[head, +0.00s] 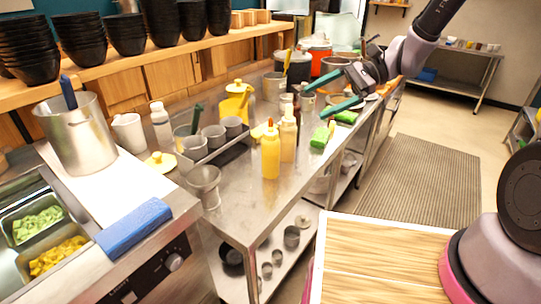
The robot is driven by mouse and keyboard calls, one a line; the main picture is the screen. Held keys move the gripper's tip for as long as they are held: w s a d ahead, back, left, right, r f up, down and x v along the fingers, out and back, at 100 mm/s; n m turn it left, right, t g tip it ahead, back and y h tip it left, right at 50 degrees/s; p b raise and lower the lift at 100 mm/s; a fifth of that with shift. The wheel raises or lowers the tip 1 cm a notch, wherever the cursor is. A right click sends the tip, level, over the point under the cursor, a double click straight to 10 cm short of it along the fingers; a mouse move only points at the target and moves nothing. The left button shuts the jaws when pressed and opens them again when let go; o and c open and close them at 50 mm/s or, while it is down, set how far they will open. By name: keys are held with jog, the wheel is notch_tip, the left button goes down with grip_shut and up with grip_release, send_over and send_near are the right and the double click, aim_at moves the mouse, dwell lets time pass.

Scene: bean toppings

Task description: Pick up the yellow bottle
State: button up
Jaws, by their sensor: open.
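The yellow bottle (270,152) stands upright on the steel counter (232,222), close to its front edge, with an orange-tipped nozzle. A cream-coloured squeeze bottle (289,134) stands just behind it to the right. My gripper (325,92) is above the counter to the upper right of the yellow bottle, apart from it. Its two green fingers are spread, with nothing between them. The yellow bottle is in full view.
A tray of small grey cups (213,135) is left of the bottles. A blue block (134,227) and a large steel pot (75,134) are on the left. Floor with a mat (421,180) is open at right.

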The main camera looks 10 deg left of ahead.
aim_at(271, 149)
jog(key=w+a+f+m+y, duration=0.1)
jog(key=a+f+m+y, duration=0.15)
jog(key=f, duration=0.35)
jog(key=w+a+f+m+t+y, duration=0.1)
jog(key=a+f+m, duration=0.1)
jog(key=a+f, duration=0.3)
jog(key=w+a+f+m+y, duration=0.1)
jog(key=a+f+m+y, duration=0.15)
jog(key=f, duration=0.45)
jog(key=shift+s+a, duration=0.25)
jog(key=shift+a, duration=0.8)
jog(key=shift+s+a, duration=0.3)
jog(key=shift+a, duration=0.8)
jog(key=shift+s+a, duration=0.25)
jog(key=shift+a, duration=0.8)
jog(key=c, duration=0.9)
